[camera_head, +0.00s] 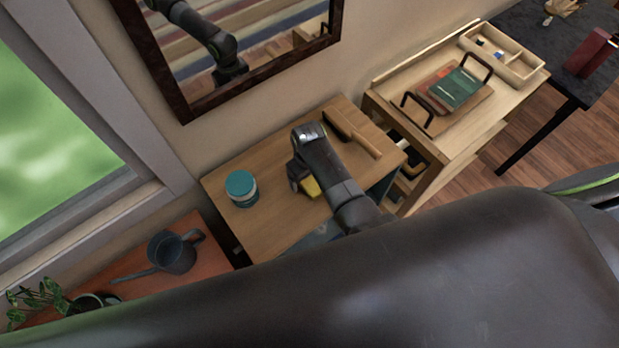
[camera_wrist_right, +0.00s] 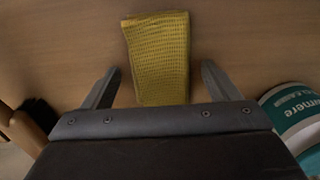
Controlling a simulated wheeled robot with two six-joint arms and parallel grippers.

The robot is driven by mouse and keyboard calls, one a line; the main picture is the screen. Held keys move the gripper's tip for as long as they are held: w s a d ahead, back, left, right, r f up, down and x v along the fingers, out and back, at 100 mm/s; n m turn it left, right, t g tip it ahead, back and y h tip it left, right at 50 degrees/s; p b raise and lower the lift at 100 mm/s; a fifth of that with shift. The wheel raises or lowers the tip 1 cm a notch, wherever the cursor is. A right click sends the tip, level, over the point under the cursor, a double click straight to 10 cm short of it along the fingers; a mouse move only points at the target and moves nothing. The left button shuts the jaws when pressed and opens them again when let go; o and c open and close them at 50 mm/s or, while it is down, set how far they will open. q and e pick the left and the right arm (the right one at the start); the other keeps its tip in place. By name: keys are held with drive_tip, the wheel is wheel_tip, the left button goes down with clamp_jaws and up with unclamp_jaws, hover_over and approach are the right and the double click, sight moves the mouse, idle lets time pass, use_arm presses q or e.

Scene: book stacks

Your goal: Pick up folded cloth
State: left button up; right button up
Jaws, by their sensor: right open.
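The folded cloth (camera_wrist_right: 158,55) is yellow with a waffle texture. In the right wrist view it lies on the wooden top, upright in the picture, between and beyond my fingertips. In the head view only a part of the cloth (camera_head: 311,187) shows beside my right gripper (camera_head: 297,180); the rest is hidden by the arm. In the right wrist view my right gripper (camera_wrist_right: 160,82) is open, with one finger on each side of the cloth and a gap to both. I cannot tell how high the fingers are above the top. My left gripper is not in view.
A teal-lidded tub (camera_head: 241,188) stands left of the gripper on the small wooden table (camera_head: 270,225); the tub (camera_wrist_right: 292,112) also shows at the wrist view's right. A wooden-handled brush (camera_head: 352,134) lies at the back right. A dark watering can (camera_head: 172,252) stands lower left. A large dark surface fills the foreground.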

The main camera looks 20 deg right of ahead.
drive_tip(key=c, duration=1.1)
drive_tip(key=shift+o, duration=0.2)
drive_tip(key=shift+r, duration=0.2)
